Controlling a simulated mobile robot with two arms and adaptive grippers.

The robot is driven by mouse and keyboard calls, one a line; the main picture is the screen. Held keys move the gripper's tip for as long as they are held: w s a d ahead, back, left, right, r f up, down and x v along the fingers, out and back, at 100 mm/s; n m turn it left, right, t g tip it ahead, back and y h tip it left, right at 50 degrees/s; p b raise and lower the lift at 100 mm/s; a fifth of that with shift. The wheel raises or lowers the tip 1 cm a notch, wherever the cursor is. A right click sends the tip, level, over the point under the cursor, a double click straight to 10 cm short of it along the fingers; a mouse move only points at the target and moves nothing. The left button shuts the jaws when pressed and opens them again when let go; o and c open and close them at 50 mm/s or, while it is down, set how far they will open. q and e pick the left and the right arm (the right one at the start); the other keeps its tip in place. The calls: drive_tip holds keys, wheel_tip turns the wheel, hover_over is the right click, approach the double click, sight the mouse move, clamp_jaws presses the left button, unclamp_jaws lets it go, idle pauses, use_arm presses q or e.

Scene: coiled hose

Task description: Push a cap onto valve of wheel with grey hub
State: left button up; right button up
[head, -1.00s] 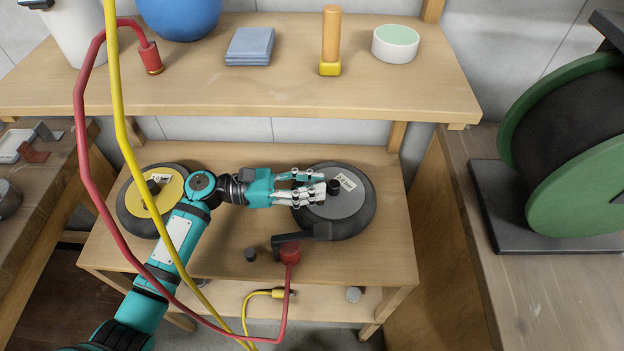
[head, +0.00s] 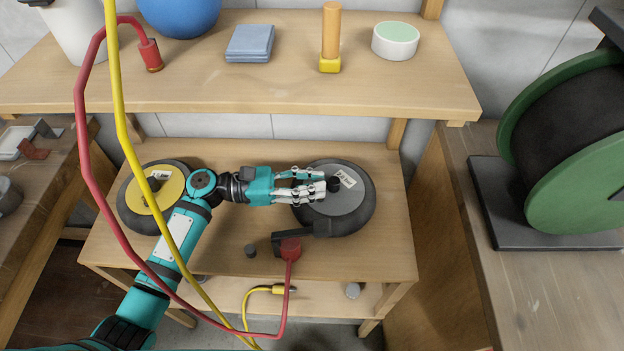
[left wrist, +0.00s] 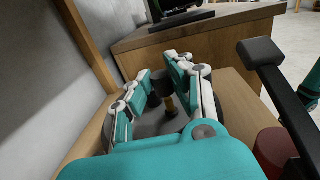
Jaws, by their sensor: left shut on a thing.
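The wheel with the grey hub (head: 335,208) lies flat on the bench, a black tyre around the hub and a white label on it. My left gripper (head: 328,186) reaches over the hub from the left, its fingers shut on a small dark cap (head: 334,184). Cap and stem look in line; I cannot tell how far the cap is seated. My right gripper is not in view.
The yellow-hub wheel (head: 165,188) lies under my left arm. A loose dark cap (head: 250,251) and a black fitting (head: 322,229) with a red hose end (head: 290,248) are in front of the grey-hub wheel. Red and yellow hoses cross at left. A shelf (head: 280,95) overhangs behind.

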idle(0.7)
use_arm(q)
drive_tip(key=shift+p, duration=0.55)
drive_tip(key=shift+f+b, duration=0.85)
drive_tip(key=shift+f, duration=0.75)
idle(0.5)
drive_tip(key=o, duration=0.9)
drive_tip(key=shift+c, duration=0.2)
drive_tip(key=shift+r, duration=0.2)
wheel_tip(320, 180, up, 10)
drive_tip(key=shift+f, duration=0.2)
